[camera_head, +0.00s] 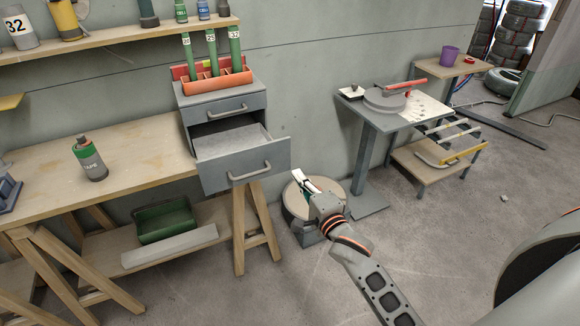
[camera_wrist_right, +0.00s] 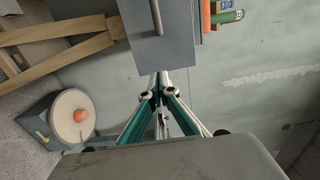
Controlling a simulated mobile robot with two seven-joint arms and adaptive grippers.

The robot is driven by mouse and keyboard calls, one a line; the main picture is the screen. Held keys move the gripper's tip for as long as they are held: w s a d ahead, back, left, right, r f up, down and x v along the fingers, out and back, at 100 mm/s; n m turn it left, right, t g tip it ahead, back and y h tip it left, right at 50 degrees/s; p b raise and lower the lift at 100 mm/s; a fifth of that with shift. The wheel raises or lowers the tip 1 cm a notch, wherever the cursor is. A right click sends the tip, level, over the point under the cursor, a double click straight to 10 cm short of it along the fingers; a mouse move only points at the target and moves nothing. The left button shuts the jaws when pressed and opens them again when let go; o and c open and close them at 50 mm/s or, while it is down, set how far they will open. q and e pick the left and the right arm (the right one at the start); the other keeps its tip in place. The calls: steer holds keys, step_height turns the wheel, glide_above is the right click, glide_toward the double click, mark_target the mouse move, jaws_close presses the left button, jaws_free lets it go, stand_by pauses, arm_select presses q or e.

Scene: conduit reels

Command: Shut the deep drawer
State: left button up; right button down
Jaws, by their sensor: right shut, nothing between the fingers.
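The deep drawer (camera_head: 245,166) is the lower drawer of a small grey cabinet (camera_head: 182,91) on the workbench. It is pulled out, its front standing well forward of the cabinet. Its bar handle (camera_head: 250,172) is on the front face. The shallower upper drawer (camera_head: 225,107) is closed. My right gripper (camera_head: 299,177) is shut and empty, just right of the drawer front in the head view. In the right wrist view, the drawer front (camera_wrist_right: 162,50) and handle (camera_wrist_right: 156,15) lie just beyond the fingertips (camera_wrist_right: 160,78); I cannot tell if they touch. My left gripper is not in view.
An orange rack (camera_head: 218,82) with green tubes stands on the cabinet. A green can (camera_head: 90,160) stands on the workbench (camera_head: 40,190). A round-topped stool-like object (camera_head: 297,206) is on the floor behind my right gripper. A grey bending table (camera_head: 395,112) stands to the right.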

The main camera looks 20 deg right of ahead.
mark_target(268, 135)
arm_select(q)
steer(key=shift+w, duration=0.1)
arm_select(e)
steer(key=shift+w+a, duration=0.15)
steer(key=shift+w, duration=2.75)
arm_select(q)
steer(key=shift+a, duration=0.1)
arm_select(e)
steer(key=shift+w, duration=0.35)
steer(key=w+b, duration=0.1)
steer(key=w, duration=0.4)
steer(key=w+b, duration=0.1)
steer(key=w, duration=0.5)
steer(key=w+b, duration=0.2)
steer(key=w, duration=0.4)
steer(key=shift+a+f, duration=0.25)
steer(key=shift+a, duration=0.05)
steer(key=shift+w+r, duration=0.15)
steer(key=shift+w, duration=0.35)
steer(key=shift+r, duration=0.2)
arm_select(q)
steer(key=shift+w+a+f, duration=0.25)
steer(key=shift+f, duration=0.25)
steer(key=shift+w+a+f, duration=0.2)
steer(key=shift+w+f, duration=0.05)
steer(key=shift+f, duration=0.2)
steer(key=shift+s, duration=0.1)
